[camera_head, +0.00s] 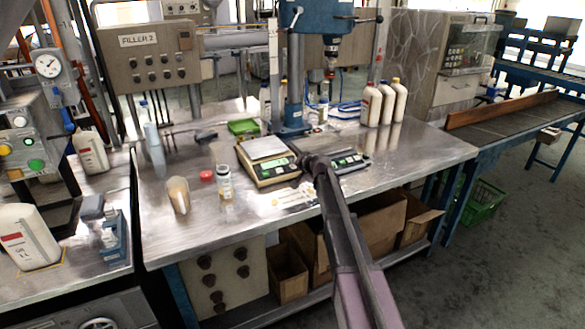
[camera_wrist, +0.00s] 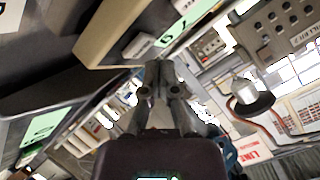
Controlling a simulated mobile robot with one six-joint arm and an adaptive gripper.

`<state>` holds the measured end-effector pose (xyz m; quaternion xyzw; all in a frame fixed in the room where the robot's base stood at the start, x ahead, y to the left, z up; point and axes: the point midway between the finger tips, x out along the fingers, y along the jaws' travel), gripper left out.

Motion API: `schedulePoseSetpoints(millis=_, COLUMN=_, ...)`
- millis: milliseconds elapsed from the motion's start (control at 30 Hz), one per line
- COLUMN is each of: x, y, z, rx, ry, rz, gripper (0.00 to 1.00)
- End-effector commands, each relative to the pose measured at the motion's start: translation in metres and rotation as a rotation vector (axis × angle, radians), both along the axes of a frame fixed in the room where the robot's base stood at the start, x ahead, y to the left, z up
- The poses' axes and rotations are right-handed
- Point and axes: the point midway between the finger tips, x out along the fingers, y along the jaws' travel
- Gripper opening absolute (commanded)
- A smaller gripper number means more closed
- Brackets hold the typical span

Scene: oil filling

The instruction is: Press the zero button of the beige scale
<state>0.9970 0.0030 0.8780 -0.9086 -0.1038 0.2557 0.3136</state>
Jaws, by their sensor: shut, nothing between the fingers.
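The beige scale (camera_head: 257,165) stands on the metal table in the head view, with a silver pan on top and a green display on its front. In the wrist view its beige body (camera_wrist: 112,32) shows at the top, with a small button panel (camera_wrist: 139,46) beside a green display (camera_wrist: 184,18). My gripper (camera_head: 297,152) is shut and empty at the right end of the beige scale. In the wrist view its fingertips (camera_wrist: 160,66) appear close to the button panel. I cannot tell whether they touch it.
A second scale (camera_head: 350,162) with a green display stands just right of my gripper. A blue drill-like stand (camera_head: 291,118) rises behind. A clear jar (camera_head: 224,183), a red cap (camera_head: 206,175) and a beige cup (camera_head: 178,194) stand to the left. White bottles (camera_head: 372,105) stand back right.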

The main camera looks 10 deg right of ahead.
Motion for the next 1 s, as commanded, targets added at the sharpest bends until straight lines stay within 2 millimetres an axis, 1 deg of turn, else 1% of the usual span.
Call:
schedulePoseSetpoints(millis=367, x=0.0027, y=0.0011, z=-0.0080, rx=0.000, ry=0.000, rz=0.000, gripper=0.00)
schedulePoseSetpoints(millis=1000, x=0.0034, y=0.0018, z=-0.0093, rx=0.000, ry=0.000, rz=0.000, gripper=0.00)
